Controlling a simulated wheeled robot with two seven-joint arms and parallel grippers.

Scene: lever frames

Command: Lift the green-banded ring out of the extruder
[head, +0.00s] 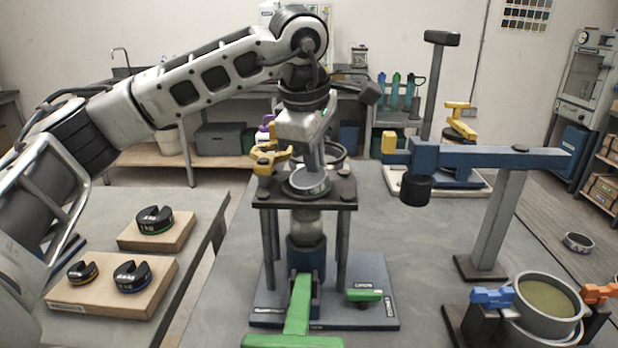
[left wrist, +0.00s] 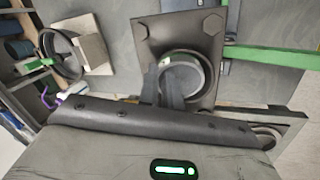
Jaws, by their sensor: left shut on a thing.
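The extruder has a dark top plate (head: 263,198) on posts, a blue jack column (head: 305,258) and a long green lever (head: 298,305) at its front. A metal ring (head: 310,190) is at the opening of the top plate. In the left wrist view the ring (left wrist: 195,62) shows a small green mark on its rim. My left gripper (head: 314,167) points down over the plate, shut on the ring's wall. Its fingers also show in the left wrist view (left wrist: 162,85). I cannot tell whether the ring is clear of the plate. My right gripper is not in view.
A yellow clamp (head: 268,160) stands beside the plate. Slotted weights (head: 132,275) sit on wooden blocks at left. At right are a blue beam (head: 470,156) on a post and a pan (head: 548,300) with blue and orange clamps. Bare table lies between extruder and post.

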